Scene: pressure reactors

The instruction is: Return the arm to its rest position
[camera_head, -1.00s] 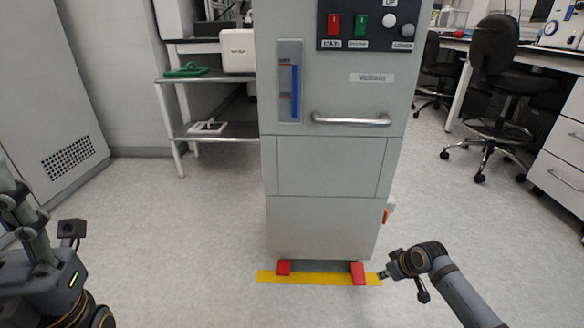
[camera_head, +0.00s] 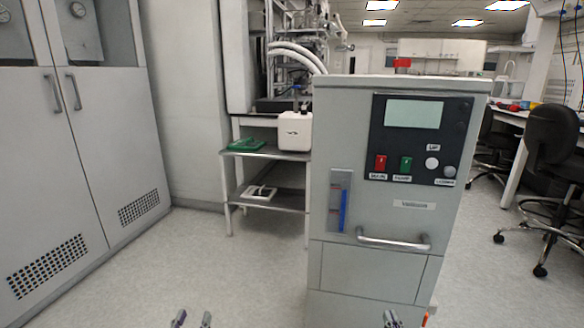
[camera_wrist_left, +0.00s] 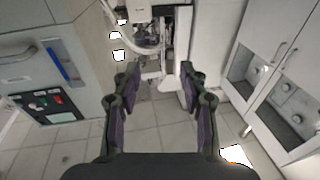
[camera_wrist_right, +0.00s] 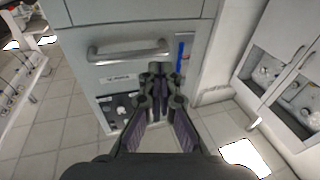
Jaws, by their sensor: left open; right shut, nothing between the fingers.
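My left gripper (camera_head: 192,319) shows only its fingertips at the bottom edge of the head view, left of the grey cabinet machine (camera_head: 385,266). In the left wrist view the left gripper (camera_wrist_left: 160,72) is open, with nothing between its fingers. My right gripper (camera_head: 392,319) shows at the bottom edge of the head view, in front of the machine's lower front. In the right wrist view the right gripper (camera_wrist_right: 161,72) is shut and empty, its tips in line with the machine's handle and blue gauge. Most of both arms is out of view.
The machine has a bar handle (camera_head: 394,242) and a panel with red and green switches. A metal shelf (camera_head: 277,203) with a green item (camera_head: 245,145) stands behind it. Tall cabinets (camera_head: 75,170) line the left. Chairs stand at right. The floor (camera_head: 200,265) at left is clear.

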